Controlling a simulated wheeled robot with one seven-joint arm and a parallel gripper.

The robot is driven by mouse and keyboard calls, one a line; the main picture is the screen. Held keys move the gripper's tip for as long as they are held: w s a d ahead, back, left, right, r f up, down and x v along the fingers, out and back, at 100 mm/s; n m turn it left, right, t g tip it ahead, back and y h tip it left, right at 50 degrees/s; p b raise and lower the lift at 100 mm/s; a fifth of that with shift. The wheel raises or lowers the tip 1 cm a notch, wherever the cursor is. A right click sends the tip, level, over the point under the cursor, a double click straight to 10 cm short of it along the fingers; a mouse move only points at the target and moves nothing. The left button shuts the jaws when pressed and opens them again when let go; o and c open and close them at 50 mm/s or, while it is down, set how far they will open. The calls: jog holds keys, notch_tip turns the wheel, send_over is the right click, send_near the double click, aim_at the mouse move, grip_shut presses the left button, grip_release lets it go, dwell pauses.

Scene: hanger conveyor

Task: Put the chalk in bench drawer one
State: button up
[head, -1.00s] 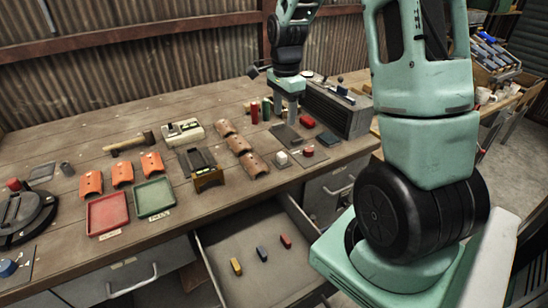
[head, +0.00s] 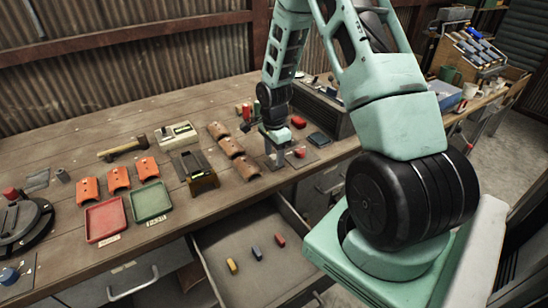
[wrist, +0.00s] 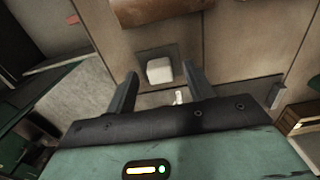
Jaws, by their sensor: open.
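A small white block (wrist: 159,71), which looks like the chalk, sits on a dark square pad (wrist: 172,55) on the bench. In the wrist view it lies between the fingertips of my gripper (wrist: 160,76), with a gap visible on each side. The gripper is open and points down at the bench in the head view (head: 276,156), where it hides the block. An open bench drawer (head: 238,242) is below the bench front; its number cannot be read. Yellow (head: 232,265), blue-grey (head: 257,253) and red (head: 280,240) blocks lie in it.
Brown curved tiles (head: 231,147) and a black-and-wood box (head: 203,180) stand left of my gripper. Red (head: 106,218) and green (head: 151,203) trays lie farther left. A red knob (head: 299,152) is just right of the gripper. A grey slatted box (head: 325,112) stands behind.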

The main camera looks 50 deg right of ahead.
jog(key=shift+f, duration=0.55)
jog(key=c, duration=1.1)
jog(key=shift+c, duration=0.2)
jog(key=shift+r, duration=0.1)
